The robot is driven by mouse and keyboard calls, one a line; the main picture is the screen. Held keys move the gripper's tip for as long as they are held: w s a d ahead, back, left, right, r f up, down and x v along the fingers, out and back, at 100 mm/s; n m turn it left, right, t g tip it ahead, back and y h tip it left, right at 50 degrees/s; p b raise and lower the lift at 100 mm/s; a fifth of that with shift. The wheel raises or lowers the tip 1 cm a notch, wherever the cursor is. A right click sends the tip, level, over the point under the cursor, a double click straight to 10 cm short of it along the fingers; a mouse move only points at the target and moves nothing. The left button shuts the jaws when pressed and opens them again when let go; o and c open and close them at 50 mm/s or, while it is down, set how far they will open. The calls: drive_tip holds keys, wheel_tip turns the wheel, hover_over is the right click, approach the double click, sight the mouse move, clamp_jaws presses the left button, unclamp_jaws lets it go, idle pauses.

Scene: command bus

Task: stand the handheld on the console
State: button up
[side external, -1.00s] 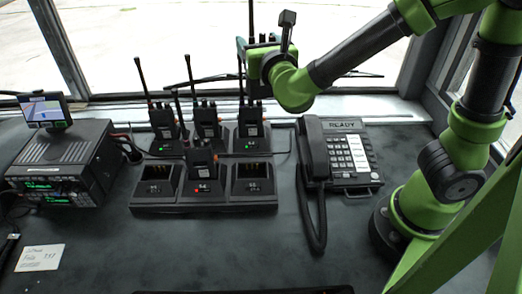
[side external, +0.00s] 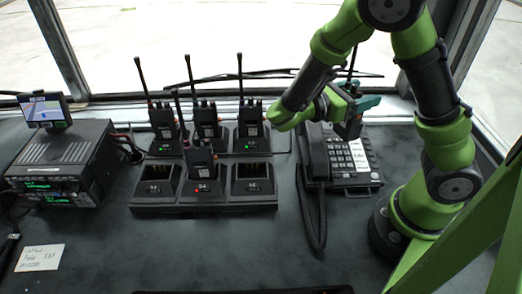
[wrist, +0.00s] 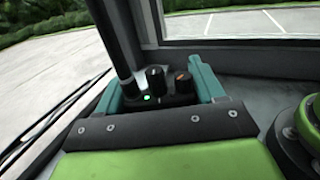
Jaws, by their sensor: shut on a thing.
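My gripper (side external: 355,103), with teal fingers, is shut on a black handheld radio (side external: 347,129). It holds the radio roughly upright with its antenna up, over or just behind the desk phone in the side view. I cannot tell the exact gap below it. In the wrist view, the handheld's top (wrist: 160,99) shows two knobs, an antenna and a green light between the teal fingers (wrist: 205,80); its lower body is hidden by the gripper. The dark console top (side external: 240,250) spreads below, bare at the front.
A charger (side external: 205,200) holds several similar radios; its front left and front right pockets are empty. The corded phone (side external: 345,160) stands right of it. A radio set (side external: 65,160) with a small screen and a paper note (side external: 40,257) are at left. The windshield is behind.

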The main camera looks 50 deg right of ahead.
drive_tip(key=s+a+f+m+g+y, duration=0.2)
drive_tip(key=s+a+m+g+y, duration=0.35)
drive_tip(key=a+y, duration=0.2)
drive_tip(key=s+a+f+m+g+y, duration=0.2)
drive_tip(key=s+a+m+g+y, duration=0.2)
drive_tip(key=a+m+g+y, duration=0.3)
drive_tip(key=w+a+r+m+t+y, duration=0.25)
drive_tip(key=a+m+t+y, duration=0.4)
drive_tip(key=a+y, duration=0.4)
drive_tip(key=w+a+r+m+t+y, duration=0.1)
drive_tip(key=w+a+m+t+y, duration=0.45)
drive_tip(key=a, duration=0.75)
wheel_tip(320, 180, down, 8)
drive_tip(key=s+m+y, duration=0.1)
drive_tip(key=m+y, duration=0.1)
drive_tip(key=shift+t+y, duration=0.35)
drive_tip(key=shift+s+f+m, duration=0.1)
drive_tip(key=shift+m, duration=0.15)
drive_tip(key=o, duration=1.4)
drive_tip(key=shift+c, duration=0.2)
